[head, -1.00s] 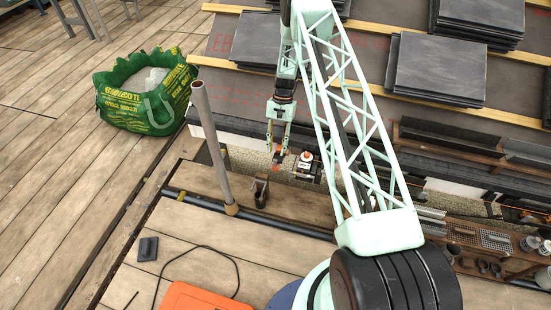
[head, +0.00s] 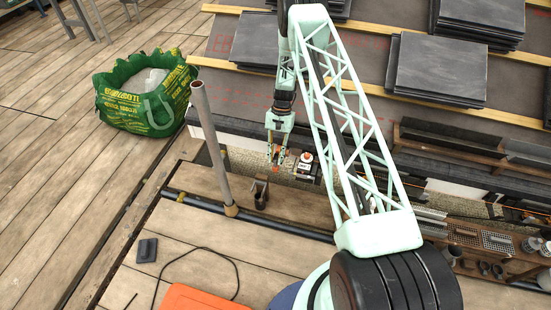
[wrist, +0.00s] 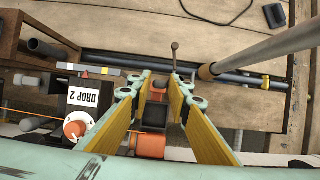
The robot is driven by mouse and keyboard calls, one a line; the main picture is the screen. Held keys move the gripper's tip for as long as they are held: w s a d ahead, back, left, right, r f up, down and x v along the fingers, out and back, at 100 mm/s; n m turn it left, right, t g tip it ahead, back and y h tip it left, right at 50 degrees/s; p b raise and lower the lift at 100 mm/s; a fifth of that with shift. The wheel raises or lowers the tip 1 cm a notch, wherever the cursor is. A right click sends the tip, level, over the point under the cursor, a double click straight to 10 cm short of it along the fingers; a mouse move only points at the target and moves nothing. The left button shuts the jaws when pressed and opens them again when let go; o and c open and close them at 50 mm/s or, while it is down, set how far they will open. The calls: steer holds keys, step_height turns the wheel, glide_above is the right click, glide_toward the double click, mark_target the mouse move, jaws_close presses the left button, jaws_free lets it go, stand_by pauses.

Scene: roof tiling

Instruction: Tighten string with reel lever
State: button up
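My gripper (head: 277,160) points down beside a small labelled box with an orange knob (head: 305,160). In the wrist view, my gripper (wrist: 161,82) has its yellow-padded fingers apart, with a gap between the tips. Below and between them is a black and orange device (wrist: 150,145), which looks like the reel and is partly hidden by the fingers. A thin lever with a round end (wrist: 174,47) stands just beyond the fingertips; I cannot tell whether they touch it.
An upright metal pole (head: 213,145) stands close left of my gripper; it also shows in the wrist view (wrist: 265,52). A green bag (head: 147,95) stands on the deck at left. Slate stacks (head: 436,68) lie on the roof. A shelf rail (head: 450,142) lies at right.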

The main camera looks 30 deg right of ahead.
steer(key=c, duration=0.4)
steer(key=shift+s+a+t+h+p, duration=0.2)
steer(key=shift+t+h+p, duration=0.1)
steer(key=shift+p, duration=0.1)
steer(key=shift+s+a+t+h, duration=0.15)
steer(key=shift+t+h, duration=0.15)
steer(key=shift+s+a+t+h+p, duration=0.15)
steer(key=shift+t+h+p, duration=0.15)
steer(key=shift+p, duration=0.15)
steer(key=shift+s+f+t+h+p, duration=0.2)
steer(key=shift+s+t+h+p, duration=0.25)
steer(key=shift+p, duration=0.45)
stand_by(0.4)
steer(key=shift+a+p, duration=0.2)
steer(key=shift+p, duration=0.6)
steer(key=p, duration=0.2)
steer(key=t+p, duration=0.1)
steer(key=p, duration=0.1)
steer(key=shift+w+a+r+h, duration=0.15)
steer(key=shift+w+a+h, duration=0.1)
steer(key=shift+w, duration=0.15)
